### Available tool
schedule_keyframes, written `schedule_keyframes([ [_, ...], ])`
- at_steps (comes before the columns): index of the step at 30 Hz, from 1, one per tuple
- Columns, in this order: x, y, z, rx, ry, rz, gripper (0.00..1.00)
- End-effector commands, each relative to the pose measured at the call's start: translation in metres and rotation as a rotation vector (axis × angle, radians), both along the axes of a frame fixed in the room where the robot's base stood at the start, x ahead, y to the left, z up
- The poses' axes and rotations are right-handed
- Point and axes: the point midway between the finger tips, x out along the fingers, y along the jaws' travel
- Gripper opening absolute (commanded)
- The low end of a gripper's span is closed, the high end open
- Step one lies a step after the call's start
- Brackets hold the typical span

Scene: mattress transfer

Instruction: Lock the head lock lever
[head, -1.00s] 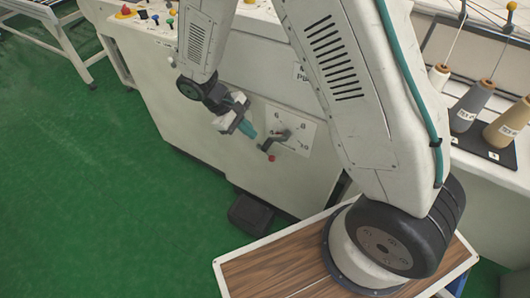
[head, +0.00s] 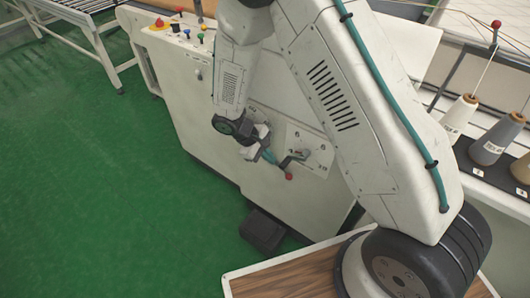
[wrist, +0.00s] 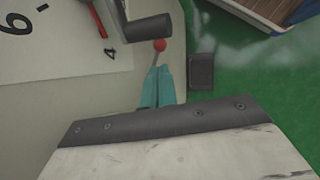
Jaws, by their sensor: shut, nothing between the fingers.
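The lever (head: 295,158) is a grey handle on a white numbered dial plate (head: 318,148) on the machine's front. Its red ball knob (head: 289,176) points down and toward the left. My gripper (head: 270,157) has teal fingers, shut and empty, just up and left of the knob. In the wrist view, the closed fingers (wrist: 158,88) point at the red knob (wrist: 160,45), with a small gap in the picture; depth is hard to judge. A dark grey cylinder (wrist: 148,27) sits beside the knob and hides part of the plate (wrist: 60,40).
The white machine (head: 190,110) carries coloured buttons on top. A black box (head: 262,230) lies on the green floor (head: 130,190) below the lever. A wood-topped surface (head: 290,281) is at the front. Thread cones (head: 490,145) stand on the right.

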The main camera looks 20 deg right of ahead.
Motion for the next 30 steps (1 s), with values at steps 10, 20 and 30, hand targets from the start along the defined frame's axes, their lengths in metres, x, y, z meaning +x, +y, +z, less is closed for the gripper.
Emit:
schedule_keyframes([
  [10,-0.013,-0.036,-0.056,-0.001,0.003,-0.002,0.00],
  [20,-0.016,-0.044,-0.071,-0.001,0.000,-0.001,0.00],
  [30,-0.016,-0.044,-0.071,0.000,0.000,0.000,0.00],
])
